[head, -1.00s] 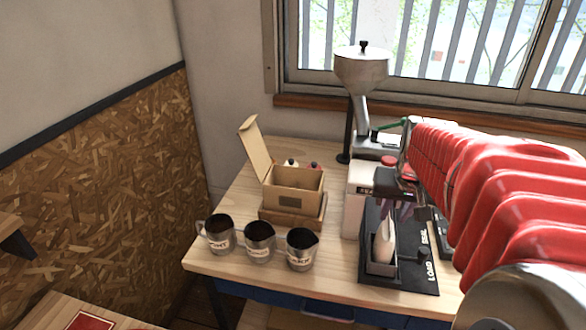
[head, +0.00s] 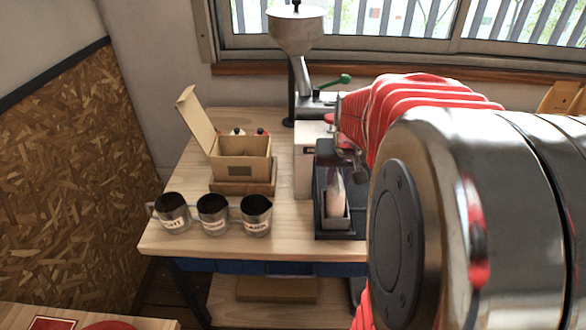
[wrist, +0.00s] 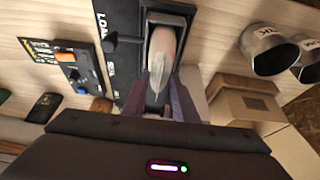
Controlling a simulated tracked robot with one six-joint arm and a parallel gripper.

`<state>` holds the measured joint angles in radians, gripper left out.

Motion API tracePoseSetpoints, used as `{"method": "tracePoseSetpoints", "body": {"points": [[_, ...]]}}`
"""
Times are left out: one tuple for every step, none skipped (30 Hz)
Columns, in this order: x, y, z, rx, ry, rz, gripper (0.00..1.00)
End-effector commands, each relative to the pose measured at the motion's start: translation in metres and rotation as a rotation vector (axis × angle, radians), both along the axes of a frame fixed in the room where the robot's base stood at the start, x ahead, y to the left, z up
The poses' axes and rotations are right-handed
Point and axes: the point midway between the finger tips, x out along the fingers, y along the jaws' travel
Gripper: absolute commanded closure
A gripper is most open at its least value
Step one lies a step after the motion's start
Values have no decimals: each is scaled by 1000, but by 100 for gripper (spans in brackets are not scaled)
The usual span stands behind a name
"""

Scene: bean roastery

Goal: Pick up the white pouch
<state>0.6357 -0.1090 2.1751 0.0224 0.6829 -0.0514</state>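The white pouch (head: 335,193) stands upright in a small metal holder (head: 335,221) on a black station, right of the cups. In the wrist view the pouch (wrist: 163,50) lies at top centre, its pointed, translucent top towards me. My gripper (wrist: 161,82) shows two dark purple fingers, one on each side of the pouch's top. The fingers look apart, and I see no clear contact with the pouch. In the head view my arm hides most of the gripper.
Three labelled metal cups (head: 213,213) stand left of the station. Behind them is an open cardboard box (head: 240,157) on a wooden base. A grinder with a metal hopper (head: 297,30) and green-knobbed lever stands behind the station. The wooden bench (head: 165,238) is bare along its front edge.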

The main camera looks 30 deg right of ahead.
Motion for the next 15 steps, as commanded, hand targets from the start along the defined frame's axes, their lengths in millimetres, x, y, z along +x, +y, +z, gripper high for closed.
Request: {"method": "tracePoseSetpoints", "body": {"points": [[0, 0, 0, 0, 0, 0, 74], [0, 0, 0, 0, 0, 0, 74], [0, 0, 0, 0, 0, 0, 74], [0, 0, 0, 0, 0, 0, 74], [0, 0, 0, 0, 0, 0, 74], [0, 0, 0, 0, 0, 0, 76], [0, 0, 0, 0, 0, 0, 78], [0, 0, 0, 0, 0, 0, 80], [0, 0, 0, 0, 0, 0, 83], [0, 0, 0, 0, 0, 0, 85], [0, 0, 0, 0, 0, -1, 87], [0, 0, 0, 0, 0, -1, 90], [0, 0, 0, 0, 0, -1, 92], [0, 0, 0, 0, 0, -1, 94], [0, 0, 0, 0, 0, -1, 97]]}}
